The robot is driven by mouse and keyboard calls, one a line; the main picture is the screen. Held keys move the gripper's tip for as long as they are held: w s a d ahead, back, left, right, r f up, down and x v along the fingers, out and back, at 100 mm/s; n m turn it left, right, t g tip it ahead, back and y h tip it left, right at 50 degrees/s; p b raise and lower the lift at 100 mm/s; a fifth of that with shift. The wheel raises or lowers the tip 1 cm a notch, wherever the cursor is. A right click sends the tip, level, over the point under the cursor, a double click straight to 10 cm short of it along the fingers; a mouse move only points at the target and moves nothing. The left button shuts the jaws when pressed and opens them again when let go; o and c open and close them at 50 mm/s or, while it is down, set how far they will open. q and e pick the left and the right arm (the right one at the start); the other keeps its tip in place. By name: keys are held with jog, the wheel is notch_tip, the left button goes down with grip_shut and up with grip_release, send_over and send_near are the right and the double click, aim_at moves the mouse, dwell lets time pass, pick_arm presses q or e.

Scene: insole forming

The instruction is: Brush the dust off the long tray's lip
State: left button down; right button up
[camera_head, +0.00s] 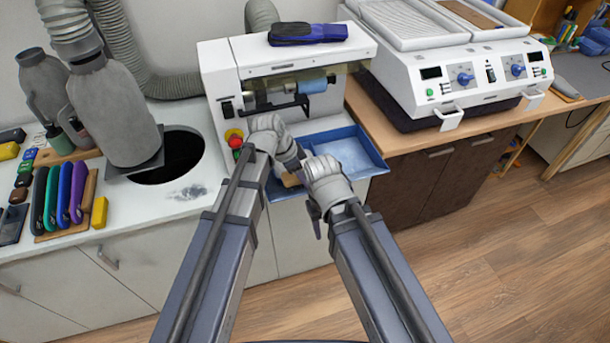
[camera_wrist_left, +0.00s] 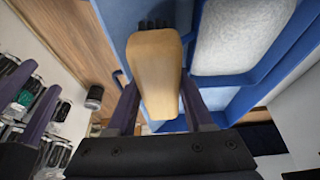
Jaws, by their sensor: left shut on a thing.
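The blue tray (camera_head: 375,160) juts from the front of the white machine, and its recessed floor is covered in pale grey. In the left wrist view the tray (camera_wrist_left: 284,58) shows blue rims around the pale, dusty-looking recesses. My left gripper (camera_wrist_left: 160,108) is shut on a brush with a pale wooden handle (camera_wrist_left: 157,70) and dark bristles (camera_wrist_left: 150,22). The bristles are over or against a blue edge; contact cannot be told. In the head view the handle (camera_head: 291,180) shows at the tray's left front. My right gripper (camera_head: 317,229) hangs at the tray's front; its fingers are too small to read.
The white machine (camera_head: 222,75) stands behind the tray, with red and green buttons on its front. A hole (camera_head: 180,150) opens in the left counter beside grey canisters. A white two-bay unit (camera_head: 450,75) stands on the wooden counter at right. Floor is clear at lower right.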

pick_arm(q)
jog(key=shift+r, duration=0.1)
notch_tip(320, 180, up, 8)
jog(key=p, duration=0.8)
jog(key=c, duration=0.8)
grip_release()
jog(key=shift+c, duration=0.2)
grip_shut()
